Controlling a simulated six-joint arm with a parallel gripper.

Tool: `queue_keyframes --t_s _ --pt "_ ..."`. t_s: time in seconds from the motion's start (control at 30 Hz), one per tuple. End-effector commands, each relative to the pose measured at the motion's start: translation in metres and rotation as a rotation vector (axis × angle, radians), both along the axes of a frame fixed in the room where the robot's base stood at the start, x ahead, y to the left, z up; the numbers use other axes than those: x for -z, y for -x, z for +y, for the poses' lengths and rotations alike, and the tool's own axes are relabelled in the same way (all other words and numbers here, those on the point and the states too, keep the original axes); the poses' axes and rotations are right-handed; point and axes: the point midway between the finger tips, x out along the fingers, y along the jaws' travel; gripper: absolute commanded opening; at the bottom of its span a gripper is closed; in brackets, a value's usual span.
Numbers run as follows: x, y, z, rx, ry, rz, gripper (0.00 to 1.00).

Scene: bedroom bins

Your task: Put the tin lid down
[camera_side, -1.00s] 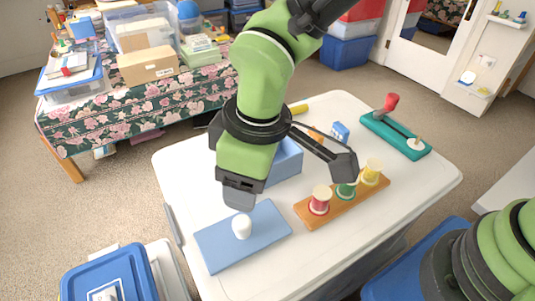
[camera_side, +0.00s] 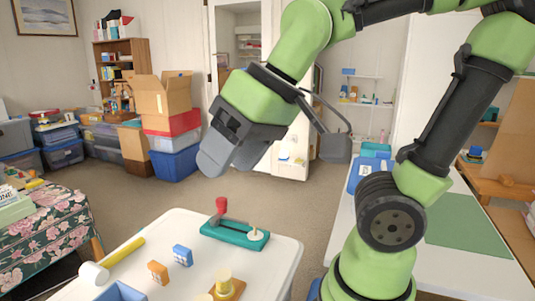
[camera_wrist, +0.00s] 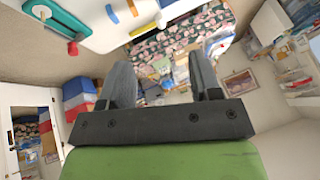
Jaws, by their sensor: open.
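I see no tin lid for certain in either current view. The light-blue flat plate with a white knob, seen on the table earlier, is outside the side view now. A blue open box (camera_side: 121,291), possibly the tin, is cut off at the bottom edge of the side view. My gripper (camera_side: 222,166) is raised above and behind the white table (camera_side: 190,222), apart from everything on it. In the wrist view its two fingers (camera_wrist: 160,72) stand apart with nothing between them.
A teal base with a red handle (camera_side: 221,206) stands at the table's far edge. A yellow rod (camera_side: 124,250), an orange block (camera_side: 158,272), a blue block (camera_side: 182,255) and a yellow spool (camera_side: 224,282) are on the table. Stacked boxes (camera_side: 172,130) stand behind.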

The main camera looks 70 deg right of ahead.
Motion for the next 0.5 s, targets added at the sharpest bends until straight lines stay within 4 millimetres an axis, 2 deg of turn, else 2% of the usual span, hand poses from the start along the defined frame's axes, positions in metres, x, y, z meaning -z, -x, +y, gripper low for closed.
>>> queue_keyframes --t_s 0.1,0.2,0.5 --pt "-0.001 0.024 -0.014 0.113 -0.045 -0.049 0.58" --pt "0.0 0.036 -0.019 0.164 -0.066 -0.069 0.58" --pt "0.002 0.041 -0.02 0.187 -0.077 -0.078 0.58"
